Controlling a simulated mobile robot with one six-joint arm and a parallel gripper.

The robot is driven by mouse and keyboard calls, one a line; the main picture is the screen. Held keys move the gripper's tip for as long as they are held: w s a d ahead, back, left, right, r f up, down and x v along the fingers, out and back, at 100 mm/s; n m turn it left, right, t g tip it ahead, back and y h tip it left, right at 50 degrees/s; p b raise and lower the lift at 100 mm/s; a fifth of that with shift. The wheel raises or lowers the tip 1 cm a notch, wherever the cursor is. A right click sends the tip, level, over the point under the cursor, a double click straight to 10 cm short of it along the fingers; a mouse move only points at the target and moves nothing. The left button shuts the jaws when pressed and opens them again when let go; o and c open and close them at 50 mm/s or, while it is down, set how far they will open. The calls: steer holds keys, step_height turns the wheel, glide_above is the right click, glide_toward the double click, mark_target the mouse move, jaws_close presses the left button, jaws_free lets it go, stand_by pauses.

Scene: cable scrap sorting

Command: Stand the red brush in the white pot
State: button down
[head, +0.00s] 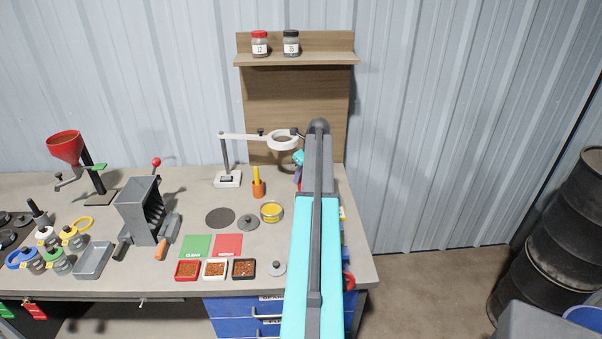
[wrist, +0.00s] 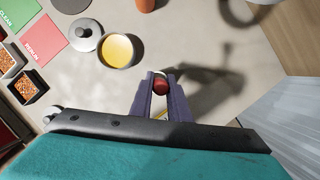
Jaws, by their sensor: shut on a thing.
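My gripper (wrist: 160,88) is shut on a red thing (wrist: 161,84), which looks like the red brush. Only its rounded red end shows between the purple fingers in the wrist view. In the head view my gripper (head: 298,172) is partly covered by my arm, above the back right of the bench. I cannot make out a white pot for certain. A thin pale edge shows by the fingertips in the wrist view, but I cannot tell what it belongs to.
An orange pot (head: 258,189) with a yellow item stands left of my gripper. A yellow-filled tin (head: 271,212), a grey lid (head: 247,223) and a magnifier stand (head: 228,179) are nearby. Green and red mats and small trays lie in front. My arm hides the bench's right side.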

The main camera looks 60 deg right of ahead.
steer(key=shift+f+b, duration=0.45)
steer(key=shift+f, duration=0.9)
steer(key=c, duration=1.6)
jaws_free()
steer(key=shift+r, duration=0.1)
steer(key=shift+b+v, duration=2.45)
steer(key=shift+v, duration=4.35)
steer(key=shift+a, duration=0.1)
